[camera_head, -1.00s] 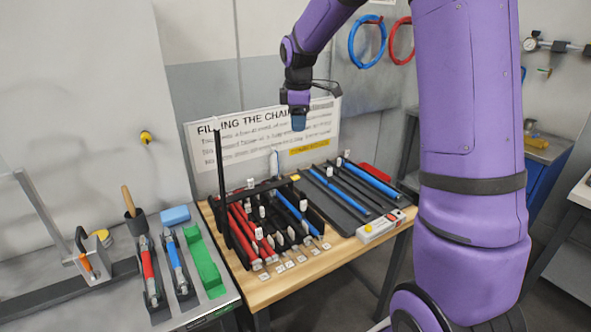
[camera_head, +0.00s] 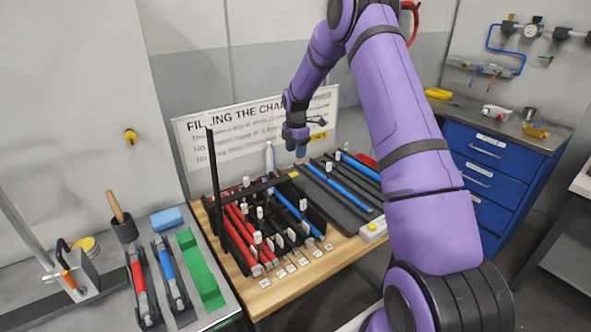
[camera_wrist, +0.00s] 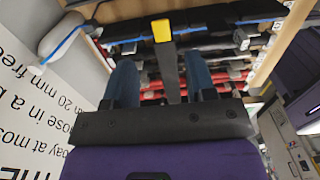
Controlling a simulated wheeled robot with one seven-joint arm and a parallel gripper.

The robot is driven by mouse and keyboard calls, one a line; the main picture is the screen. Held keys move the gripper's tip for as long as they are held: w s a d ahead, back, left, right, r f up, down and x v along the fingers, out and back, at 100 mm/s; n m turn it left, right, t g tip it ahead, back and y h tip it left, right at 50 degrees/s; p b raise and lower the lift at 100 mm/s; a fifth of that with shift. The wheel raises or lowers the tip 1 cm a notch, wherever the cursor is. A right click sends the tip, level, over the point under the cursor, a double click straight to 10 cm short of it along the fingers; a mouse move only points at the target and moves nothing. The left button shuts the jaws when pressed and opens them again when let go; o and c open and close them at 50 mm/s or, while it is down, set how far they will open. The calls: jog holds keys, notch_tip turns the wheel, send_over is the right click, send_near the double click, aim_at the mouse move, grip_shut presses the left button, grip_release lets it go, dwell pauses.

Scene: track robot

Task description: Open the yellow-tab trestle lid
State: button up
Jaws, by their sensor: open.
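The black trestle rack (camera_head: 318,216) stands on the wooden table and holds red and blue tubes. A dark bar with a yellow tab (camera_head: 294,175) lies across its back part; the tab also shows in the wrist view (camera_wrist: 161,30). This looks like the lid, lying down. My gripper (camera_head: 301,150) is above the back of the rack, near the tab, pointing down. In the wrist view my gripper (camera_wrist: 161,64) is open, with its blue fingers apart and nothing held. The dark bar shows between the fingers and the tab beyond their tips; contact cannot be told.
A tall black post (camera_head: 212,165) rises at the rack's left. A sign board (camera_head: 195,150) stands behind. A dark tray with blue tubes (camera_head: 345,208) lies to the right, near a white box with a yellow button (camera_head: 373,230). A grey bench with tools (camera_head: 215,312) is at left.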

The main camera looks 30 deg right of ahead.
aim_at(296, 173)
notch_tip(296, 173, down, 8)
jog(key=shift+f, duration=0.15)
jog(key=shift+c, duration=0.2)
grip_shut()
